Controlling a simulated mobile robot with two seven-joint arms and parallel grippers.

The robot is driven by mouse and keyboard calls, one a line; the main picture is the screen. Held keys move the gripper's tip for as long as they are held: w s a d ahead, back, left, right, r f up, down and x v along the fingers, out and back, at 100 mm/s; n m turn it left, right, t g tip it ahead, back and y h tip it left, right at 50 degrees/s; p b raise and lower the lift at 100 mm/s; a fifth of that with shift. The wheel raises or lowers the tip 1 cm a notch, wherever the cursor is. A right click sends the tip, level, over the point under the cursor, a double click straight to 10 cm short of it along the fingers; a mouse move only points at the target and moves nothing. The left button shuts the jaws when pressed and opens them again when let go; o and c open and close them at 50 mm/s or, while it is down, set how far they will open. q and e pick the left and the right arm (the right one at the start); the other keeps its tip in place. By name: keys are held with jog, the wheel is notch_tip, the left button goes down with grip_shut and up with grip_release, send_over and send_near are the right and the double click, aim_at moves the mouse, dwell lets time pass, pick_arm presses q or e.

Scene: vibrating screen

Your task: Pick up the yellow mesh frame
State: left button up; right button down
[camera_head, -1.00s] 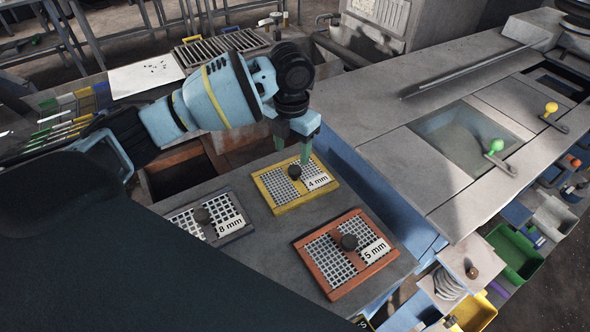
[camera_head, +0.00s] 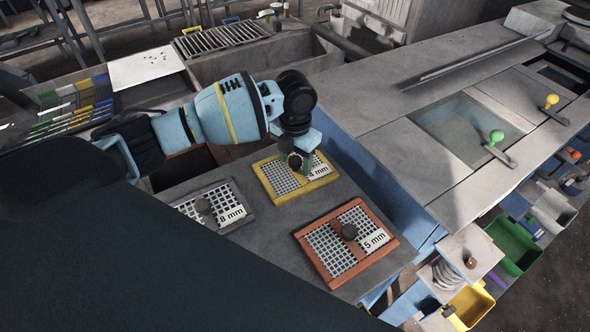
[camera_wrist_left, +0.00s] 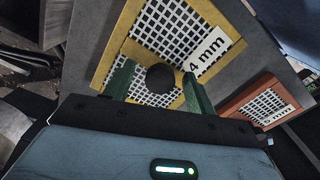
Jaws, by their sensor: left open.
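The yellow mesh frame (camera_head: 281,186) lies flat on the grey table, with a white "4 mm" label and a dark round knob (camera_head: 295,161) in its middle. It also shows in the left wrist view (camera_wrist_left: 123,51), where its knob (camera_wrist_left: 160,78) sits between the fingers. My left gripper (camera_head: 295,163) is open, its green fingers (camera_wrist_left: 157,88) down on either side of the knob. In the head view the fingers partly hide the knob. I cannot tell whether either finger touches it. My right gripper is not in view.
A grey "8 mm" mesh frame (camera_head: 187,210) lies to the left and an orange "5 mm" frame (camera_head: 332,272) lies in front to the right. Bare table (camera_head: 262,245) shows between them. A machine with a sunken window (camera_head: 460,125) and two knobbed levers stands at the right.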

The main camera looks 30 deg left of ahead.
aim_at(295, 160)
pick_arm(q)
jog(key=shift+f, duration=0.1)
grip_shut()
dwell(0.3)
notch_tip(295, 160, up, 10)
dwell(0.6)
